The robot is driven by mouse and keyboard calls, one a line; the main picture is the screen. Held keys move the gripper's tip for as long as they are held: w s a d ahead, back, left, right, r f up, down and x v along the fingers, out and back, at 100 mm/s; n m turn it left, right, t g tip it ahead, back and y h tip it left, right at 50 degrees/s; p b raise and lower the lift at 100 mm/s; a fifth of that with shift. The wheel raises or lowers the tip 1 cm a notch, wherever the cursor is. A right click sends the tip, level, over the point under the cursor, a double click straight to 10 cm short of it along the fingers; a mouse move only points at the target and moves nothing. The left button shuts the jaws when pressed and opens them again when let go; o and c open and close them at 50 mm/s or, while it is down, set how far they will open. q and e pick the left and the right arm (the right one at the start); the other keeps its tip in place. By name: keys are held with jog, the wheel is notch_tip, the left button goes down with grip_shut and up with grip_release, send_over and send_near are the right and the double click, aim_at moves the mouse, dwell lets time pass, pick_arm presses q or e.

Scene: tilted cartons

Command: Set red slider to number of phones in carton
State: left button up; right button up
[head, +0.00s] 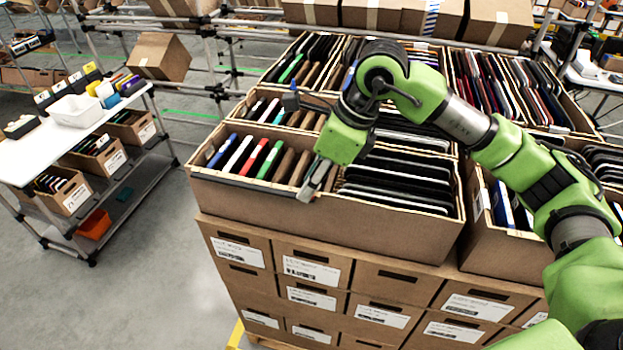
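The front carton (330,214) is an open, tilted cardboard box. Its left part holds several thin upright items with coloured edges, including a blue one (222,150), a white one (238,153), a red one (254,157), a green one (270,160) and brown ones. Its right part holds a row of dark phone-like slabs (395,187). I cannot make out a separate red slider. My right gripper (313,182) points down at the carton's front rim, between the two parts. Whether its fingers are open, or touch anything, is unclear. My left gripper is out of view.
More filled cartons stand behind and to the right (505,235). Labelled closed boxes (310,268) are stacked below. At left, a white table (30,160) carries a white bin (76,110) and coloured items. The floor between is clear.

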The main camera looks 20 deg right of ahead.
grip_shut()
jog(key=w+a+b, duration=0.1)
jog(key=w+a, duration=0.1)
jog(key=a, duration=0.1)
jog(key=w+a+b, duration=0.1)
jog(key=w+a, duration=0.1)
jog(key=a, duration=0.2)
jog(key=w+a+b, duration=0.1)
jog(key=w+a, duration=0.2)
jog(key=shift+a, duration=0.25)
grip_release()
jog(key=v, duration=1.2)
